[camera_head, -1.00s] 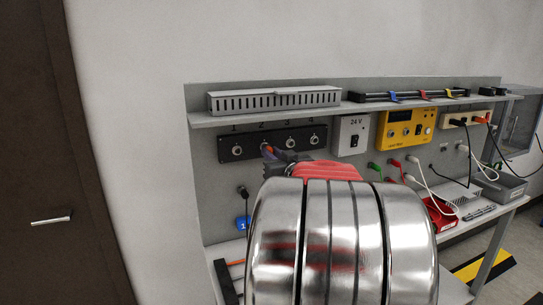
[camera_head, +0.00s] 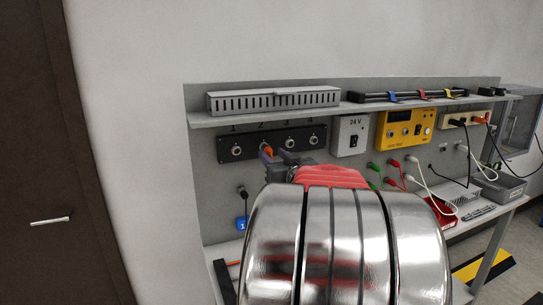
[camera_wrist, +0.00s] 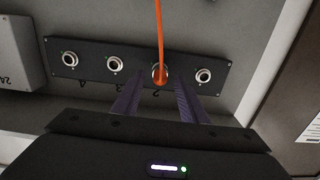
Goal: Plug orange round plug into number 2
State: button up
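The orange round plug (camera_wrist: 160,76) sits at socket number 2 of the black socket panel (camera_wrist: 90,63); its orange cable runs up out of the wrist view. In the head view the plug (camera_head: 267,150) shows as a small orange bit at the panel (camera_head: 303,136), under the label 2. My gripper (camera_wrist: 159,85) is open, with a dark finger on each side of the plug and gaps between. In the head view my gripper (camera_head: 275,158) is just below the panel, partly hidden by my arm. How deep the plug sits cannot be told.
Sockets 1, 3 and 4 are empty. A 24 V box (camera_head: 352,136) and a yellow device (camera_head: 406,129) stand right of the panel. A shelf (camera_head: 340,111) with a slotted grey duct (camera_head: 273,100) is above. Several cables hang at the right.

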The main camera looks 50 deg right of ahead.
jog(key=v, duration=1.2)
dwell(0.3)
jog(key=w+a+f+g+y, duration=0.25)
jog(key=w+a+f, duration=0.55)
jog(key=w+a, duration=0.5)
jog(key=s+a+f+n+g+y, duration=0.2)
jog(key=s+a, duration=0.3)
jog(key=a, duration=0.5)
jog(key=s+a+f+n+g+y, duration=0.2)
jog(key=s+a+f+g, duration=0.1)
jog(key=a, duration=0.7)
jog(key=s+a+f+n+g+y, duration=0.2)
jog(key=s+a+f, duration=0.2)
jog(key=s+a, duration=0.4)
jog(key=a, duration=0.2)
jog(key=shift+a+y, duration=0.3)
jog(key=shift+y, duration=0.05)
jog(key=shift+f, duration=0.1)
jog(key=shift+c, duration=0.4)
